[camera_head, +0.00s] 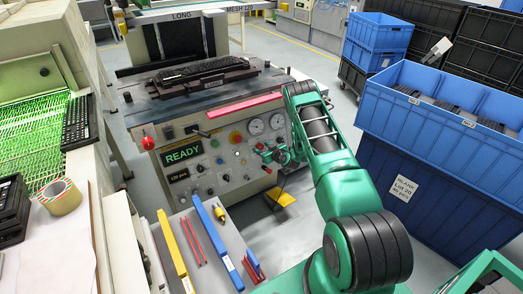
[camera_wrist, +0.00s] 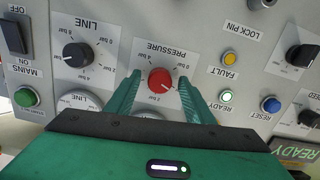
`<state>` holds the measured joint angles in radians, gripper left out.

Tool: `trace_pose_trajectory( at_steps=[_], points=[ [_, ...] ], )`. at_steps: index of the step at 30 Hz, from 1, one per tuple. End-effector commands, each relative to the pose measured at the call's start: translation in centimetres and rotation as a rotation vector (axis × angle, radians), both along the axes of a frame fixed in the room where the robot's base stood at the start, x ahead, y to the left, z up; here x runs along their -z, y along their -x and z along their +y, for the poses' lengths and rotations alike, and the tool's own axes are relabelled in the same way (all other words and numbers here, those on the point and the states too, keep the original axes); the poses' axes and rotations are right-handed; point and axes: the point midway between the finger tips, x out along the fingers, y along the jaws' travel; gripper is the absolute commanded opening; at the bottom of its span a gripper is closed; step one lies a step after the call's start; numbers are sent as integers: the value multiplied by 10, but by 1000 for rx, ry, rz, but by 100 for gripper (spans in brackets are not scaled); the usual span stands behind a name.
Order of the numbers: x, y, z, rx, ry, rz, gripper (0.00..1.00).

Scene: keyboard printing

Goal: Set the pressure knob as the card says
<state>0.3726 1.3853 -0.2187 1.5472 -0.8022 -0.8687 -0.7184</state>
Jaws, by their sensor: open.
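The red pressure knob (camera_wrist: 160,79) sits on the panel in the wrist view, under the label PRESSURE, which appears upside down. A pale mark shows on the knob's lower right side; the small bar figures around it are hard to read. My gripper (camera_wrist: 159,75) is open, with one green finger on each side of the knob; I cannot tell whether they touch it. In the head view my gripper (camera_head: 279,156) is at the right part of the machine's front panel (camera_head: 222,180). I cannot make out a card with a pressure setting.
The black LINE knob (camera_wrist: 77,55) is beside the pressure knob, with lit buttons (camera_wrist: 226,96) on the other side. Two gauges (camera_head: 256,127) are above my gripper in the head view. Blue crates (camera_head: 440,130) stand at right; a tool shelf (camera_head: 205,235) lies in front.

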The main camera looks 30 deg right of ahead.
Motion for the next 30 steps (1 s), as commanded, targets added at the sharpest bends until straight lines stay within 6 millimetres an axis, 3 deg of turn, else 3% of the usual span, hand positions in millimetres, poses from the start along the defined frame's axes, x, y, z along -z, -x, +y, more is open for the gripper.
trace_pose_trajectory(
  at_steps=[11, 16, 30],
  points=[
    [2, -5, 0, 1, 0, 0, 48],
    [1, -5, 0, 1, 0, 0, 8],
    [1, -5, -1, 30, -85, 2, 7]
  ],
)
